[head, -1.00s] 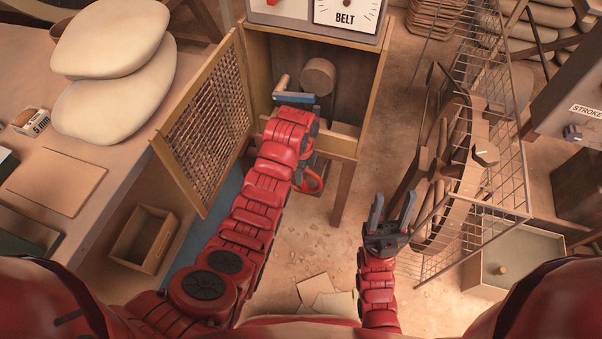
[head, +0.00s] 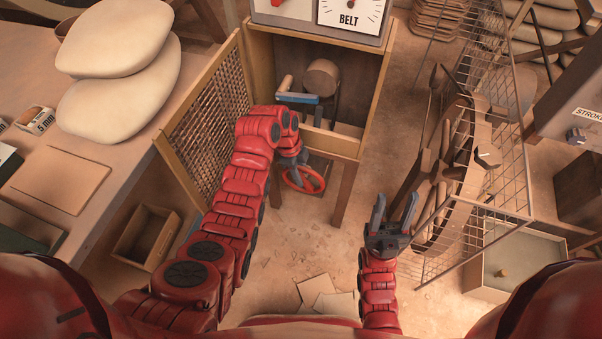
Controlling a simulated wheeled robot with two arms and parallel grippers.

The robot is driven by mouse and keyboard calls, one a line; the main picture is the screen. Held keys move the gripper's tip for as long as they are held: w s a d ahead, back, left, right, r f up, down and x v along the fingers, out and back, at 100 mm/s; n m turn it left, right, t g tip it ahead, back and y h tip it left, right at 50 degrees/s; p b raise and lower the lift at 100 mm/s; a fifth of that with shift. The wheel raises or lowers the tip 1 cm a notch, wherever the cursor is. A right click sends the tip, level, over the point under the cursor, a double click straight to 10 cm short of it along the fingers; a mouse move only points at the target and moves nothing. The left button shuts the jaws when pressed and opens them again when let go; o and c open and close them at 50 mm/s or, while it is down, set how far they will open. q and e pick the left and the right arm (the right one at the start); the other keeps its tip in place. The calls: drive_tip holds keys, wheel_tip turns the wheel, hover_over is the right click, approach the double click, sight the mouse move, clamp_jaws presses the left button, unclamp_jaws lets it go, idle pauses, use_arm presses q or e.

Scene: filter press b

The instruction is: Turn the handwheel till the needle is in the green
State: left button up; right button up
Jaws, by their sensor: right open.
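The red handwheel (head: 304,180) sits low under the open cabinet, its ring partly covered by my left gripper. My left gripper (head: 297,164) points down at the wheel's upper left part. I cannot tell whether it touches the rim, and its fingers are too small and covered to read. My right gripper (head: 393,215) is open and empty, apart from the wheel, over the floor at right.
The cabinet (head: 375,75) holds a round wooden drum (head: 321,76) and a blue lever (head: 297,98). Its mesh door (head: 208,115) stands open at left, near the bench (head: 100,158). A wire rack (head: 500,170) stands at right. The floor before the cabinet is mostly clear.

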use_arm(q)
drive_tip(key=shift+o, duration=1)
drive_tip(key=r+p, duration=0.1)
drive_tip(key=r, duration=0.3)
drive_tip(key=shift+s+r+p, duration=0.1)
drive_tip(key=shift+s+p, duration=0.1)
drive_tip(key=shift+p, duration=0.1)
drive_tip(key=s+p, duration=0.8)
drive_tip(key=s, duration=0.7)
drive_tip(key=shift+s+r+p, duration=0.3)
drive_tip(key=shift+r+p, duration=0.1)
drive_tip(key=shift+r, duration=0.05)
drive_tip(key=shift+w+d, duration=0.1)
